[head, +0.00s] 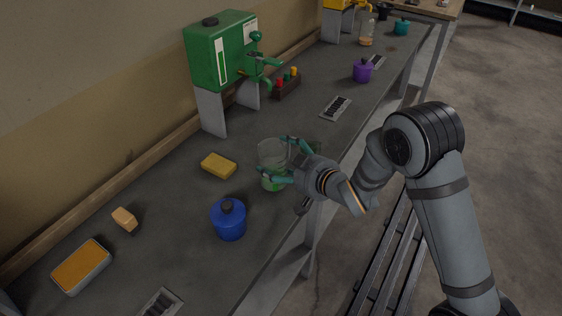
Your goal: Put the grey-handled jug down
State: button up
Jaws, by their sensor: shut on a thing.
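A clear jug (272,184) with green liquid in its bottom is at the middle of the long dark bench (180,200). My gripper (274,155) is shut on it from the right, with one teal finger on its far side and one on its near side. The jug looks upright. I cannot tell whether its base touches the bench top or is a little above it. Its handle is not clearly seen; my gripper covers the jug's right side.
A blue lidded pot (228,220) and a yellow sponge (218,165) are close by on the left. A metal grate (336,107) and purple pot (362,71) are farther along.

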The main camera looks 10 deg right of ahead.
jog(key=shift+f, duration=0.3)
jog(key=shift+f, duration=0.2)
jog(key=o, duration=1.3)
jog(key=shift+r, duration=0.15)
jog(key=shift+s+r, duration=0.1)
jog(key=shift+s, duration=0.05)
jog(key=b+v, duration=0.2)
jog(key=v, duration=0.9)
jog(key=shift+s+d, duration=0.2)
jog(key=shift+s, duration=0.15)
jog(key=shift+r, duration=0.15)
